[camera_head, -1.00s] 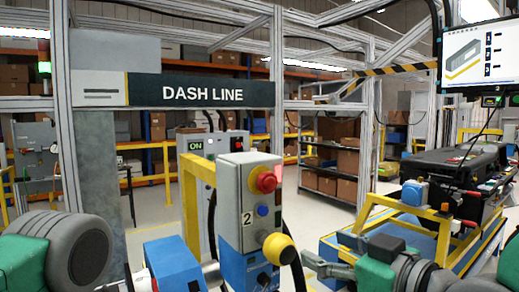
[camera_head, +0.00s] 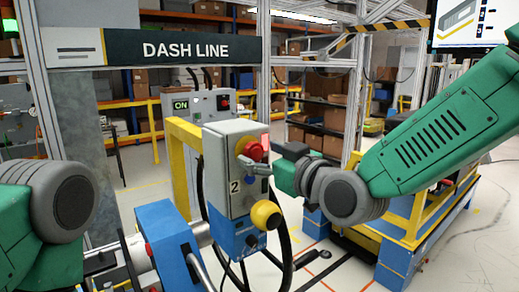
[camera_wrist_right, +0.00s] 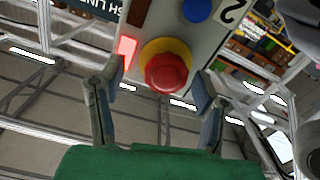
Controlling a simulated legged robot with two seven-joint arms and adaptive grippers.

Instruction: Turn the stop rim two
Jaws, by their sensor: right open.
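The stop rim two is the yellow collar (camera_wrist_right: 167,48) around the red mushroom button (camera_wrist_right: 165,74) on the grey control box (camera_head: 222,160) marked 2. In the head view the red button (camera_head: 254,149) sits on the box's right face. My right gripper (camera_wrist_right: 158,80) is open, one finger on each side of the button in the wrist view. The button is between the fingertips; I cannot tell whether they touch it. In the head view the right gripper (camera_head: 262,169) reaches the box from the right, partly hidden. My left arm shows at the left, its gripper not clearly seen.
A yellow ball knob (camera_head: 266,215) sticks out below the button. A blue block (camera_head: 168,240) and a yellow post (camera_head: 185,150) stand left of the box. A second box with an ON sign (camera_head: 181,104) is behind. Black cables hang under the box.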

